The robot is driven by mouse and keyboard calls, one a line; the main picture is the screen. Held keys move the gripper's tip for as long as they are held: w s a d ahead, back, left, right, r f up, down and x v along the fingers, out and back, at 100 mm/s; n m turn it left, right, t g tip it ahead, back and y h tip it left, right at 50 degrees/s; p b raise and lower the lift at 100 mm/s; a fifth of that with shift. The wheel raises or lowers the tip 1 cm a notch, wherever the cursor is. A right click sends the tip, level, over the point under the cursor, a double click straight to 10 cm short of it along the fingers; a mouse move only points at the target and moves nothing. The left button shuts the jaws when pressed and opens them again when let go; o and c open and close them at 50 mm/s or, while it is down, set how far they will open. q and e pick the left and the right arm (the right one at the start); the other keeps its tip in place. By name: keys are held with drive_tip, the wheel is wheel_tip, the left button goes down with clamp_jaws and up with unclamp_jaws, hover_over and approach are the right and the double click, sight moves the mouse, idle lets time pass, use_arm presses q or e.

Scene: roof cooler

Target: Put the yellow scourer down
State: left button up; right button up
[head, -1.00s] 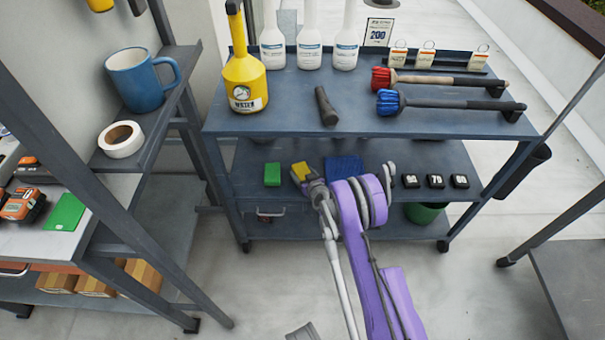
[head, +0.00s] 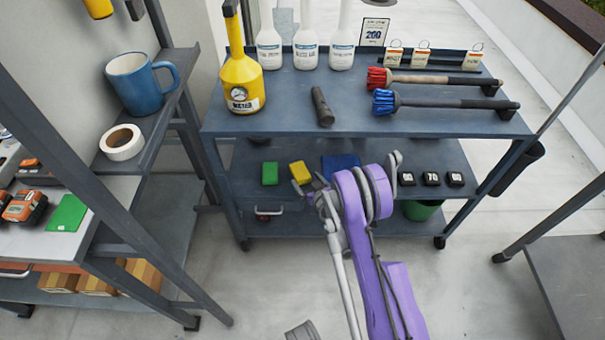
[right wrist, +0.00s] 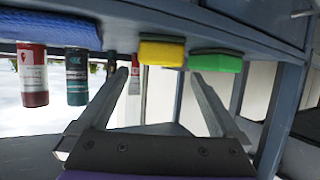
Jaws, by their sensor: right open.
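The yellow scourer (head: 300,172) lies on the middle shelf of the blue-grey cart, between a green scourer (head: 270,173) and a blue cloth or pad (head: 341,163). My right gripper (head: 306,187) is at the shelf's front, just in front of the yellow scourer. In the right wrist view, which is upside down, its fingers (right wrist: 165,82) are spread apart with nothing between them. The yellow scourer (right wrist: 162,51) is beyond the fingertips there, with the green one (right wrist: 215,62) beside it.
The cart's top shelf (head: 290,110) overhangs the middle one. Black numbered blocks (head: 431,179) stand to the right on the middle shelf. Bottles (right wrist: 76,75) show behind the blue pad in the wrist view. A rack (head: 190,225) stands at the left.

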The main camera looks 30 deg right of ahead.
drive_tip(key=v, duration=0.4)
drive_tip(key=s+a+r+n+g+y, duration=0.15)
drive_tip(key=s+a+r, duration=0.25)
drive_tip(key=a+r, duration=0.4)
drive_tip(key=s+a+r+n+g+y, duration=0.1)
drive_tip(key=s+a+r+g+y, duration=0.2)
drive_tip(key=a+r, duration=0.5)
drive_tip(key=s+a+r+g+h, duration=0.1)
drive_tip(key=s+r+g, duration=0.1)
drive_tip(key=s, duration=0.9)
drive_tip(key=s+a+r+g+h, duration=0.1)
drive_tip(key=s+a+r+g, duration=0.1)
drive_tip(key=s, duration=1)
drive_tip(key=shift+m, duration=0.35)
drive_tip(key=shift+a, duration=0.1)
